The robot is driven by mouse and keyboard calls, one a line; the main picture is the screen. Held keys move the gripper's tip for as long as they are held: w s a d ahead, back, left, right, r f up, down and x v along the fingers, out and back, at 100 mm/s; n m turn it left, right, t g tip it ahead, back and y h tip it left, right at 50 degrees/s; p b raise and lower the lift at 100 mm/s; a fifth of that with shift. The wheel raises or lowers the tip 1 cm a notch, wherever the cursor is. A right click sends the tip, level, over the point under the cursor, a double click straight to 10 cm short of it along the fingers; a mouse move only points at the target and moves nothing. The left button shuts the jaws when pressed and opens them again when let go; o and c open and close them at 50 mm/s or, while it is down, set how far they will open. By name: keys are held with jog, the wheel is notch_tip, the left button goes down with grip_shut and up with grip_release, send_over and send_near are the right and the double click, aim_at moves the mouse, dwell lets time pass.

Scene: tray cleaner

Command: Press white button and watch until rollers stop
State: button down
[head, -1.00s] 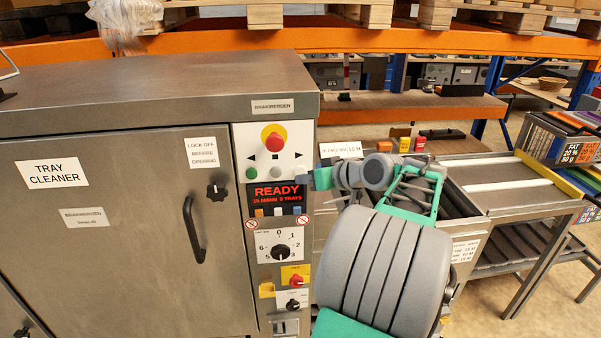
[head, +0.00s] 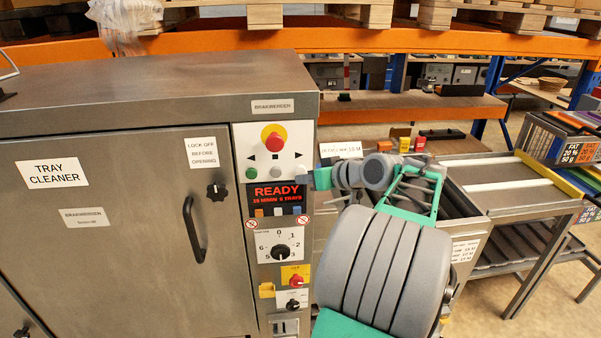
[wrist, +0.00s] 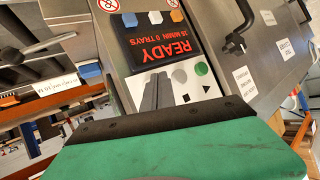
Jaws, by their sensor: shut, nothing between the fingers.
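The tray cleaner (head: 120,215) has a control panel (head: 243,135) on its right edge. A white button (head: 278,211) sits between a blue and an orange one under the red READY display (head: 278,193). It shows in the wrist view (wrist: 155,17), where the panel appears upside down. A pale grey button (head: 277,173) sits above the display, right of a green one. My gripper (head: 311,181) is shut and empty at the panel's right edge, beside the display. In the wrist view its dark fingers (wrist: 158,82) overlap the panel; I cannot tell if they touch it.
A red emergency stop (head: 273,137) is above the display; a rotary dial (head: 281,252) is below. The door handle (head: 194,230) protrudes at left. Dark rollers (head: 510,245) show under the metal table at right; whether they turn is unclear. Orange shelving stands behind.

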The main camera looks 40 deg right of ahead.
dwell(0.3)
jog(key=shift+w+d, duration=0.25)
jog(key=shift+w, duration=0.15)
